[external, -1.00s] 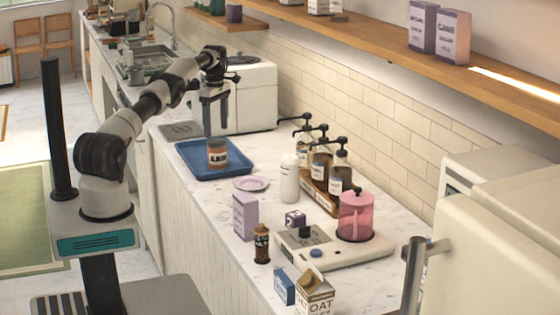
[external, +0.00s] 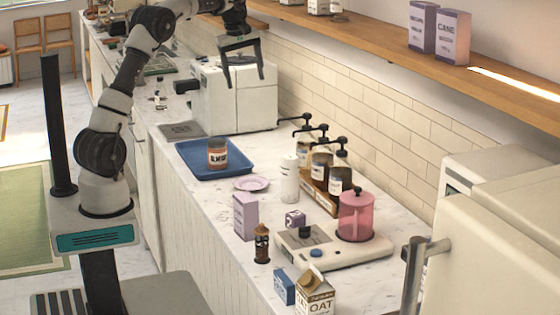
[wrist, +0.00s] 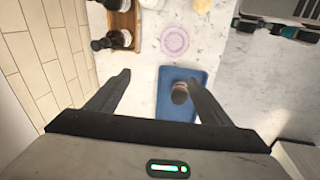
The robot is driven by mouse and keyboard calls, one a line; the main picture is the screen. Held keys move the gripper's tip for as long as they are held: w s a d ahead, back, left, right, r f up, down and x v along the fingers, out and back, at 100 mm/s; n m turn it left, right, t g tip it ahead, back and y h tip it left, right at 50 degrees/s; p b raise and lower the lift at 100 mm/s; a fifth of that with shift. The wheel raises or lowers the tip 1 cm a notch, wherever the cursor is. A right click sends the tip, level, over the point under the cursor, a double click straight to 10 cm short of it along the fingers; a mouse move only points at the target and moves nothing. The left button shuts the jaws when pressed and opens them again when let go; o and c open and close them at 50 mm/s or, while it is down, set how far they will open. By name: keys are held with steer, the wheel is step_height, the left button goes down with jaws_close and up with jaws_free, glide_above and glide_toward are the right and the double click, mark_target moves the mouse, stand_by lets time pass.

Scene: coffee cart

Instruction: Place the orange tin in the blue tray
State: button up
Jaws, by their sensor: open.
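My gripper (external: 244,86) is open and empty, raised high above the counter, in front of the white machine and well clear of the tin. In the wrist view the open fingers (wrist: 160,80) reach out over the counter. The blue tray (wrist: 176,112) lies below between them, and the tin (wrist: 180,93) shows beside the right finger, which partly covers the tray.
A pink saucer (external: 251,184) lies just in front of the tray. A white bottle (external: 289,180) and several pump bottles (external: 321,160) stand to the right. The white machine (external: 235,98) is behind the tray. A wooden shelf (external: 400,48) runs along the wall above.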

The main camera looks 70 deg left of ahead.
steer(key=s+d+r+m+t, duration=0.1)
steer(key=s+d+r+m, duration=0.2)
steer(key=d, duration=0.4)
steer(key=s+d+r+m, duration=0.1)
steer(key=s+d+m, duration=0.25)
steer(key=d, duration=0.35)
steer(key=s+d+r+m+t, duration=0.1)
steer(key=s+d+r+m, duration=0.1)
steer(key=s+d, duration=0.4)
steer(key=s+d+f+m+t, duration=0.1)
steer(key=s+d+f+m, duration=0.7)
steer(key=s+d, duration=0.4)
steer(key=shift+s+d+f+m+h, duration=0.15)
steer(key=shift+s+f+m+h, duration=0.2)
steer(key=shift+s, duration=0.55)
